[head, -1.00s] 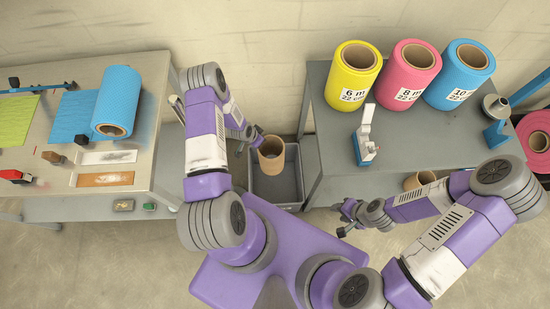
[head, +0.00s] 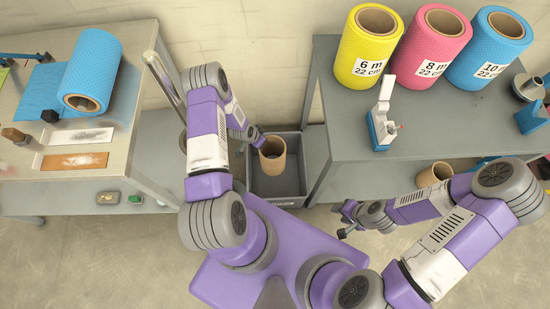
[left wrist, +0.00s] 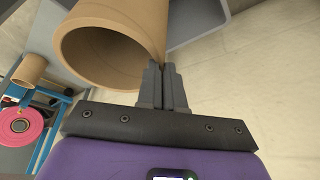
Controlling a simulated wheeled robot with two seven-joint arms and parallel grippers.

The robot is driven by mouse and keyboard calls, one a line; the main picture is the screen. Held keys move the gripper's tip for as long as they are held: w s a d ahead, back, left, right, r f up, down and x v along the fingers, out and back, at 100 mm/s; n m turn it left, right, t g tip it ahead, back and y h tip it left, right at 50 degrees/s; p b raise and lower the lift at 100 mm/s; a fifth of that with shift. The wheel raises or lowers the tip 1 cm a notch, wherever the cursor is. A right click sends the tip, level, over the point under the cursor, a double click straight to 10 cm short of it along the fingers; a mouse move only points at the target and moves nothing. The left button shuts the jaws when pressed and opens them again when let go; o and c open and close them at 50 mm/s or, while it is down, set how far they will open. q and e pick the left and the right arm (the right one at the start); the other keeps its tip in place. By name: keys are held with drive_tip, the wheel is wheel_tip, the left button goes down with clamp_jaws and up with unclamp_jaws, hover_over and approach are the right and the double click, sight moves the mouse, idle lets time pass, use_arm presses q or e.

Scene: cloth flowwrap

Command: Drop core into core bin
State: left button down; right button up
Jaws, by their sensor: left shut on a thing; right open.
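A brown cardboard core (head: 272,157) is held by my left gripper (head: 255,139), which is shut on its wall. In the head view the core appears over the grey core bin (head: 290,187), a box between the two tables. In the left wrist view the fingers (left wrist: 162,85) pinch the rim of the core (left wrist: 100,30), whose open end faces the camera. A grey bin wall (left wrist: 205,20) shows behind it. The height of the core over the bin floor is hard to tell. My right gripper (head: 344,220) is open and empty, before the right table.
The right table (head: 420,105) carries yellow (head: 367,48), pink (head: 433,40) and blue (head: 488,48) rolls. Another brown core (head: 434,174) is on its lower shelf. The left table (head: 130,100) has a blue cloth roll (head: 90,70). A table leg (head: 320,180) stands right of the bin.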

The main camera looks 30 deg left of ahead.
use_arm(q)
wheel_tip(320, 180, down, 6)
drive_tip(key=b, duration=0.4)
drive_tip(key=shift+f, duration=0.2)
drive_tip(key=c, duration=1.2)
unclamp_jaws()
drive_tip(key=p+v, duration=0.5)
drive_tip(key=v, duration=0.2)
drive_tip(key=shift+r, duration=0.25)
drive_tip(key=shift+s, duration=0.1)
